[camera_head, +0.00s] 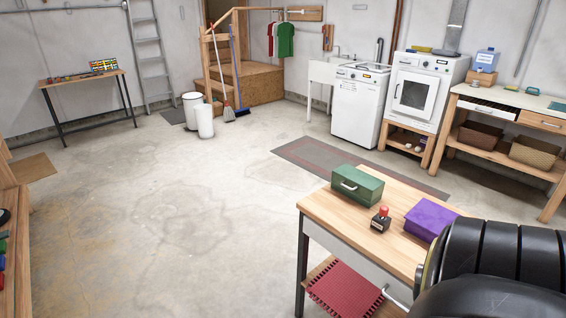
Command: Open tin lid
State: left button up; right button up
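A dark green box (357,185) with a light handle on its front stands on the wooden-topped table (318,203) at the lower right. Its lid looks shut. A purple box (430,219) with its top closed stands on the same table, to the right, partly hidden by my black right arm. I cannot tell for sure which of the two is the tin. Neither of my grippers is in view, and my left arm does not show.
A small red-topped bottle or stamp (380,219) stands between the boxes. A red ribbed mat (345,292) lies on the table's lower shelf. White bins (204,121), a ladder (148,50) and a washing machine (359,105) stand further back. The concrete floor (170,210) at the left is clear.

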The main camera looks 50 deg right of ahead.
aim_at(369, 187)
jog(key=z, duration=0.35)
jog(key=i, duration=1.5)
jog(key=z, duration=1.05)
